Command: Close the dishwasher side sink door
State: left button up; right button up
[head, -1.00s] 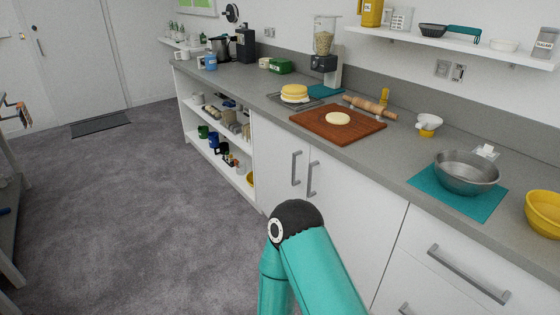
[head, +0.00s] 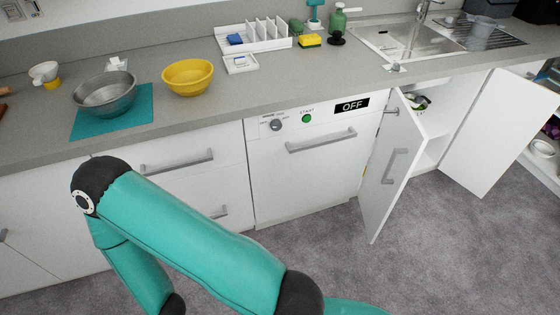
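The dishwasher-side sink door (head: 388,172) is the white cabinet door just right of the dishwasher (head: 310,165). It stands open, swung outward from the sink cabinet, with its grey bar handle (head: 395,166) showing. The other sink door (head: 503,130) also stands open, to the right. Part of the cabinet inside (head: 434,122) shows between them, with some items in it. One of my teal arms crosses the lower left and middle of the head view. No gripper can be made out, so I cannot see either gripper against the door.
The dishwasher is shut and its panel reads OFF. The grey counter (head: 215,108) carries a metal bowl (head: 105,95), a yellow bowl (head: 188,78) and a white rack (head: 250,38). The sink (head: 405,40) is above the open doors. Carpet (head: 415,255) in front looks clear.

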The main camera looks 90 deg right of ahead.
aim_at(401, 142)
jog(key=z, duration=0.35)
jog(key=i, duration=0.3)
jog(key=z, duration=2.35)
jog(key=i, duration=0.15)
jog(key=z, duration=1.05)
jog(key=k, duration=0.6)
jog(key=z, duration=0.4)
jog(key=i, duration=1.65)
jog(key=u, duration=0.45)
jog(key=k, duration=0.5)
jog(key=u, duration=0.05)
